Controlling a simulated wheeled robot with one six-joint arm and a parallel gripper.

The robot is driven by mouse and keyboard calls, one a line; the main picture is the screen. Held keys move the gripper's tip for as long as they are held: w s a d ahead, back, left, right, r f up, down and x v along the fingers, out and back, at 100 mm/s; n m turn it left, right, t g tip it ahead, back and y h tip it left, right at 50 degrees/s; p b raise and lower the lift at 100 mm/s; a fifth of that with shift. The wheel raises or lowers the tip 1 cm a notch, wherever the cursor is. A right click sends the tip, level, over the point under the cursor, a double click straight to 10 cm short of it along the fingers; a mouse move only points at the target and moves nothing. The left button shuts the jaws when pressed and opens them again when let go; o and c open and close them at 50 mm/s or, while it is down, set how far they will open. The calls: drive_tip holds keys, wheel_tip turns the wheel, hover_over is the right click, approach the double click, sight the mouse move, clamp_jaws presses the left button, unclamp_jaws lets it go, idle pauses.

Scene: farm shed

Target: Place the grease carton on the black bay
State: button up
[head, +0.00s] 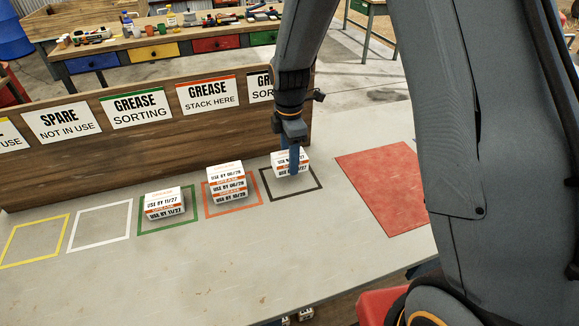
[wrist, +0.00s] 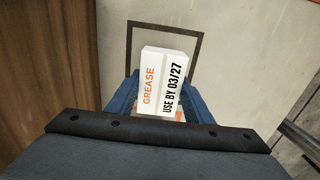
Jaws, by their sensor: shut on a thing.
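The grease carton (head: 283,163), white with an orange GREASE mark, is between the jaws of my gripper (head: 295,160). In the wrist view the held carton (wrist: 165,75) reads USE BY 03/27, with a blue finger on either side. The black bay (head: 299,194) is a dark square outline on the bench. In the head view the carton overlaps the back part of this outline. In the wrist view the outline (wrist: 165,27) shows around and beyond the carton. The carton's underside is hidden, so I cannot tell whether it touches the bench.
Left of the black bay, a carton stack (head: 226,182) stands in the orange bay and a lower stack (head: 164,203) in the green bay. The white bay (head: 99,227) and yellow bay (head: 35,240) are empty. A red mat (head: 385,190) lies right. A wooden signboard (head: 120,165) stands behind.

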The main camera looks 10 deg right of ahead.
drive_tip(key=shift+f+p, duration=0.6)
drive_tip(key=shift+f, duration=1.6)
drive_tip(key=o, duration=1.1)
drive_tip(key=shift+f, duration=0.1)
